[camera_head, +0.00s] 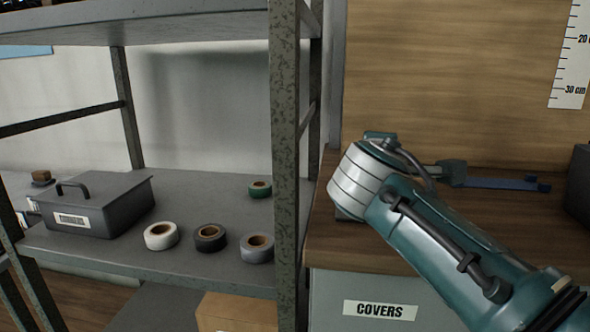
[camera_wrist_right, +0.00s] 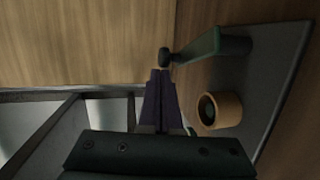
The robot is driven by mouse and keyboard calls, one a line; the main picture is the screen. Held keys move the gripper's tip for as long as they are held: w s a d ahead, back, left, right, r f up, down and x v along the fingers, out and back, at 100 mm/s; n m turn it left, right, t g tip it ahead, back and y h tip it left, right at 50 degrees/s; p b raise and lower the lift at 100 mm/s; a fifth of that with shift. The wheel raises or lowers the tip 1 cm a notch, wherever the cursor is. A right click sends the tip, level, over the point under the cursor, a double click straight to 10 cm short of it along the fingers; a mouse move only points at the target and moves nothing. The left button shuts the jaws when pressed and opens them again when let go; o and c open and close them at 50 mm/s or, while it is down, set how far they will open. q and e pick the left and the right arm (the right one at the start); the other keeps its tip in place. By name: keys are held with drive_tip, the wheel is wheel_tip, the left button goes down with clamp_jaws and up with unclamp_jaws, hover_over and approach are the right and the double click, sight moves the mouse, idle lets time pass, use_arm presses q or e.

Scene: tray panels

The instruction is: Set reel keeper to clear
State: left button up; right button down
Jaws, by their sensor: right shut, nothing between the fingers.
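The reel keeper appears to be a green bar (camera_wrist_right: 200,47) with a dark round post at one end and a dark knob at the other, seen in the right wrist view. It is mounted at a grey plate (camera_wrist_right: 285,75) on the wooden bench. A tan reel with a dark core (camera_wrist_right: 219,110) stands on the plate beside the bar. My right gripper (camera_wrist_right: 160,72) is shut and empty, its purple fingers pointing toward the knob end; I cannot tell if they touch it. In the head view my right arm hides the plate and reel. My left gripper is not in view.
A grey shelf unit (camera_head: 286,150) stands left of the bench, holding a lidded dark box (camera_head: 110,205) and several tape rolls (camera_head: 161,236). A wooden back panel (camera_head: 450,80) rises behind the bench. A dark object (camera_head: 580,190) is at the right edge. A "COVERS" label (camera_head: 380,310) is on the bench front.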

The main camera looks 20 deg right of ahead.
drive_tip(key=shift+w+d, duration=0.25)
drive_tip(key=shift+d, duration=0.55)
idle(1.0)
idle(0.5)
drive_tip(key=shift+s+a+r, duration=0.1)
drive_tip(key=shift+s+a, duration=0.15)
drive_tip(key=p+v, duration=0.1)
drive_tip(key=v, duration=0.8)
drive_tip(key=shift+s+a+p, duration=0.1)
drive_tip(key=shift+a+p, duration=0.05)
drive_tip(key=shift+p, duration=0.25)
